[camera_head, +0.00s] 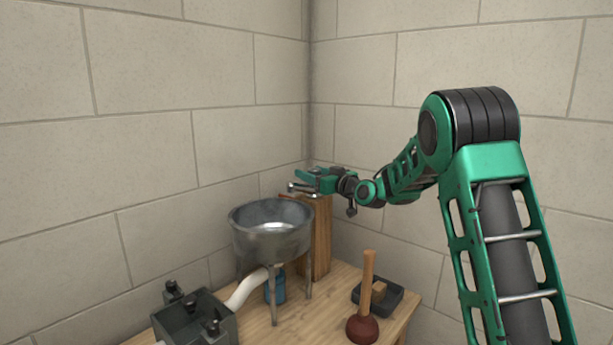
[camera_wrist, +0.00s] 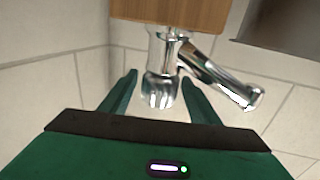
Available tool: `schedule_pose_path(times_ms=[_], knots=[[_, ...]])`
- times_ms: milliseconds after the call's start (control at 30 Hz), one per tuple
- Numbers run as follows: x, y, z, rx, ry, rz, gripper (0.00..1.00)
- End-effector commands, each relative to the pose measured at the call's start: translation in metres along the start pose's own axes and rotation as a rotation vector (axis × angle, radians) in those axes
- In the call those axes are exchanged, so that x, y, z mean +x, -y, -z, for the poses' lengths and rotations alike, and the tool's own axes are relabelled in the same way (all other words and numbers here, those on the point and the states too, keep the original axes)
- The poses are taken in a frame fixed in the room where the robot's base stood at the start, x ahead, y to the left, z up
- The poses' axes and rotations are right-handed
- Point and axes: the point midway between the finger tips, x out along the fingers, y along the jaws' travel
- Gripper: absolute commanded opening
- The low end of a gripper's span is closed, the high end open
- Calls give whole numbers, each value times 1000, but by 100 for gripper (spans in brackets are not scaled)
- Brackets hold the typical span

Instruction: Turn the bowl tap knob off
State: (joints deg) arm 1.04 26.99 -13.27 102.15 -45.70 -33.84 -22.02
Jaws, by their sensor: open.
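The chrome bowl tap is fixed to a wooden post (camera_head: 320,237) behind the metal bowl (camera_head: 268,231). In the wrist view its fluted knob (camera_wrist: 160,92) is between the two fingers of my gripper (camera_wrist: 159,77), and its spout (camera_wrist: 232,88) slants down to the right. The fingers are open, with a clear gap left of the knob and a narrower one on its right. In the head view my gripper (camera_head: 304,181) is at the top of the post, beside the tap, and partly hides it.
A plunger (camera_head: 366,305) and a black tray (camera_head: 378,296) with a small block stand on the wooden table at the right. A dark box with knobs (camera_head: 195,322), a white pipe (camera_head: 246,288) and a blue container (camera_head: 275,288) are around the bowl's legs. Block walls meet behind the post.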

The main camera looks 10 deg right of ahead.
Motion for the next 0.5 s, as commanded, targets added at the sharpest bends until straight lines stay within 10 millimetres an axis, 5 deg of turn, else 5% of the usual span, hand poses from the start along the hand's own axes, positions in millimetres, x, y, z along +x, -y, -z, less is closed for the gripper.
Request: schedule_pose_path(times_ms=[300,500], knots=[[-59,0,0,2,0,-2,56],[-77,0,-1,1,1,0,56]])
